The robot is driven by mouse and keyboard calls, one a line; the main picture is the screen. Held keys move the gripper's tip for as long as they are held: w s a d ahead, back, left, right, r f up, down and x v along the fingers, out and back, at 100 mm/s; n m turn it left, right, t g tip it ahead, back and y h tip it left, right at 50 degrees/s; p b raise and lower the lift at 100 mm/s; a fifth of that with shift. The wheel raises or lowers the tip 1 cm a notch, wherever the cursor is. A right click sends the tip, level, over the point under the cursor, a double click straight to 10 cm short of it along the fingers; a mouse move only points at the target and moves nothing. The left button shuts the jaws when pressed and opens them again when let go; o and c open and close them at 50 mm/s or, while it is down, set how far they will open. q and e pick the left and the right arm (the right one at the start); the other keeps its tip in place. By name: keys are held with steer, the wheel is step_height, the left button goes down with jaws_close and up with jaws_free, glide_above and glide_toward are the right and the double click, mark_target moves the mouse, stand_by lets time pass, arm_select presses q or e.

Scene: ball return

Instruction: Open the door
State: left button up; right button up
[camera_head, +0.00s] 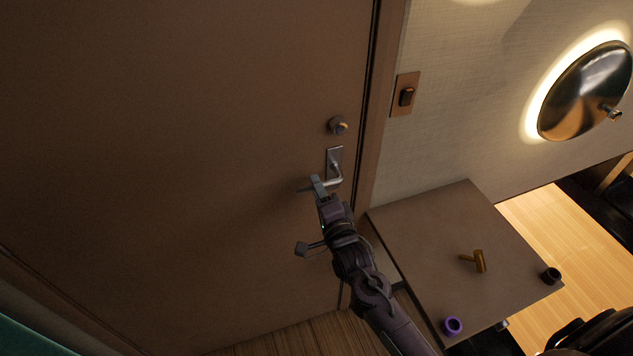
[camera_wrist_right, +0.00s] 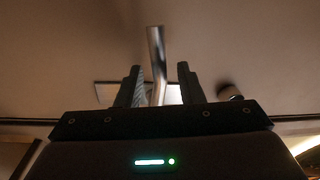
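The brown door (camera_head: 190,150) fills the left and middle of the head view and looks closed in its frame. Its silver lever handle (camera_head: 335,182) sticks out to the left from a metal plate (camera_head: 334,158). My right gripper (camera_head: 318,186) is at the lever. In the right wrist view, the lever (camera_wrist_right: 156,60) runs between the two fingers of my right gripper (camera_wrist_right: 161,85). The fingers are apart, with a gap beside the lever, most clearly on the right. A round lock knob (camera_head: 338,125) sits above the handle plate. My left gripper is not in view.
A brown table (camera_head: 425,230) stands right of the door, close to my right arm. It holds a purple ring (camera_head: 452,326), a golden hammer-shaped object (camera_head: 478,261) and a dark cup-like object (camera_head: 551,276). A switch (camera_head: 406,96) and a round metal lamp (camera_head: 585,90) are on the wall.

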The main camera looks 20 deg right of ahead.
steer(key=shift+w+a, duration=0.1)
steer(key=shift+w, duration=0.65)
jaws_close()
